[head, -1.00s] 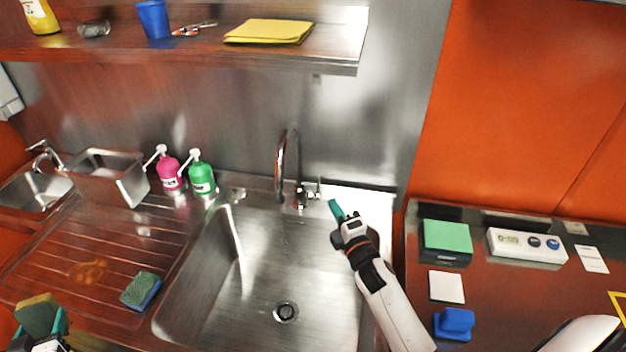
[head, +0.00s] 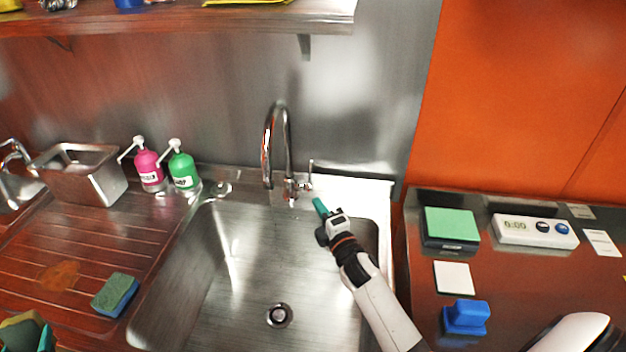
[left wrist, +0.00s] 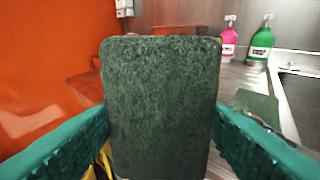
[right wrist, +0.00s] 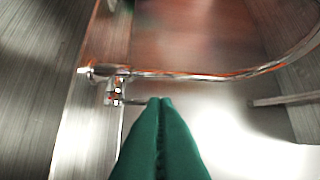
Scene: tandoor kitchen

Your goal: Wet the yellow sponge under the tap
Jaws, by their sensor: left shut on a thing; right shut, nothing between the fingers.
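The yellow sponge (head: 18,331), with a dark green scouring side, is at the lower left of the head view. My left gripper (head: 46,342) is shut on it, partly cut off by the frame edge. In the left wrist view the sponge's dark green face (left wrist: 160,105) fills the space between the teal fingers. The chrome tap (head: 268,150) arches over the back of the steel sink (head: 215,270), with a small lever (head: 311,175) at its right. My right gripper (head: 319,205) is shut and empty, just in front of the lever; I see no clear contact. No water stream shows.
A blue sponge with a green top (head: 115,294) lies on the ribbed drainboard (head: 110,240). Pink (head: 149,170) and green (head: 184,170) pump bottles stand behind it. A shelf (head: 180,20) overhangs the back. The right counter holds a scale (head: 451,228) and timer (head: 535,231). The sink basin is empty.

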